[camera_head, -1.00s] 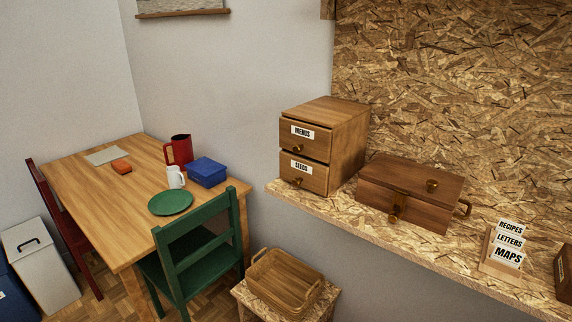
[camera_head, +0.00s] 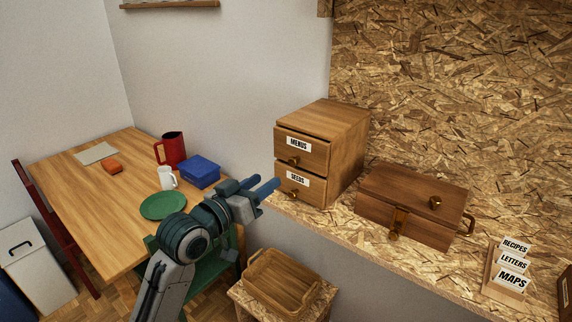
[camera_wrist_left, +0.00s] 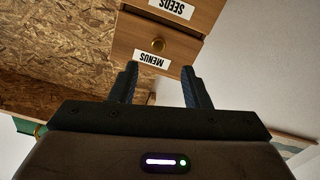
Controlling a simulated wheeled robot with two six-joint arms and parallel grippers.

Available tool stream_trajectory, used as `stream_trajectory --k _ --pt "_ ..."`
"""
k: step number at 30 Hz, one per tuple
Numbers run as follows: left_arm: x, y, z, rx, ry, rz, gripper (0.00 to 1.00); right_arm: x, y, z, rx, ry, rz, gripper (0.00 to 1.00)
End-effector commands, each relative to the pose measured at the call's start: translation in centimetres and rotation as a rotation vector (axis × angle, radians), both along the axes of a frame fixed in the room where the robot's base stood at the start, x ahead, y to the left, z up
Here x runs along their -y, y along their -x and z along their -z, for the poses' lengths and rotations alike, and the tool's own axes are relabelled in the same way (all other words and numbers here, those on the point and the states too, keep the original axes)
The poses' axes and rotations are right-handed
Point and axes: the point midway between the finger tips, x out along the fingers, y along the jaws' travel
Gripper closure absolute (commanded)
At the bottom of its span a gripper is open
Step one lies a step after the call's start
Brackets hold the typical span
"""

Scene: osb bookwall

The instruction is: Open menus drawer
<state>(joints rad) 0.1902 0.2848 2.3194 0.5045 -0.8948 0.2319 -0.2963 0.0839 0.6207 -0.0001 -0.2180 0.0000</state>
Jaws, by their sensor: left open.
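The menus drawer (camera_head: 315,157) is the upper drawer of a small wooden cabinet (camera_head: 345,135) on the shelf. It has a MENUS label and a round brass knob (camera_head: 293,161), and looks shut. The seeds drawer (camera_head: 312,190) below it also looks shut. My left gripper (camera_head: 263,185) is open and empty, in front and to the left of the cabinet. In the left wrist view, which is upside down, the menus knob (camera_wrist_left: 157,44) shows beyond and between the open fingertips (camera_wrist_left: 160,72), apart from them. My right gripper is out of view.
A wooden box with a lid knob (camera_head: 415,205) stands right of the cabinet, with a card holder (camera_head: 508,268) further right. A table (camera_head: 90,190) with dishes and a green chair (camera_head: 215,275) is at the left. A basket (camera_head: 283,282) sits low in front.

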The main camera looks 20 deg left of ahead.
Motion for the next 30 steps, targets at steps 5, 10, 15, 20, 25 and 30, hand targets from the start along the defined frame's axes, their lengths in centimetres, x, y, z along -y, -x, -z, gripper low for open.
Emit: stream_trajectory --k 5,10,15,20,25,30 --pt "1.2 -3.1 -0.4 -0.002 0.008 0.001 0.57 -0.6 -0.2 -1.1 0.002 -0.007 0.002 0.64" --pt "2.3 -6.0 -0.3 -0.001 0.005 0.001 0.57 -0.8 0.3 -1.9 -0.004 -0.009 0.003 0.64" --pt "2.9 -7.8 -0.1 -0.002 0.002 0.000 0.57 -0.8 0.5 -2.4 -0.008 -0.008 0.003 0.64" --pt "3.1 -8.4 0.0 0.000 0.001 0.000 0.57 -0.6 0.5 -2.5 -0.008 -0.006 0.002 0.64" --pt "3.1 -8.4 0.0 0.000 0.000 0.000 0.57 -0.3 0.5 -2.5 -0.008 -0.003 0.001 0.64" --pt "3.1 -8.4 0.0 0.000 0.000 0.000 0.79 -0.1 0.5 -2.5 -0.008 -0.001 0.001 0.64"
